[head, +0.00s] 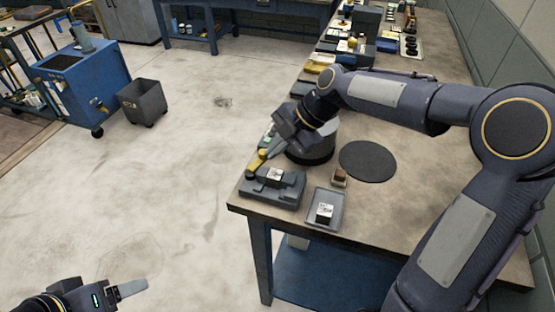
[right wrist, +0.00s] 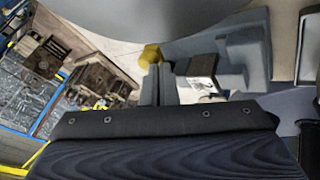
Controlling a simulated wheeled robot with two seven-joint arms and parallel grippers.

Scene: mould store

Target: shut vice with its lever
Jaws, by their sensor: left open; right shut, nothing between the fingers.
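The grey vice (head: 272,190) sits at the table's near left corner in the head view. A dark block with a white label (head: 275,174) is in its jaw area; whether the jaws touch it is too small to tell. The lever's yellow knob (head: 263,155) stands at the vice's left end, and it also shows in the right wrist view (right wrist: 151,55). My right gripper (head: 273,148) is shut and empty, close beside the knob; I cannot tell whether they touch. My left gripper (head: 125,289) is open and empty, low over the floor, away from the table.
A grey tray (head: 336,196) holding a dark labelled block stands right of the vice, with a small brown block (head: 340,177) behind it. A round black mat (head: 368,160) lies further right. Several items crowd the table's far end. A grey bin (head: 143,102) stands on the floor.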

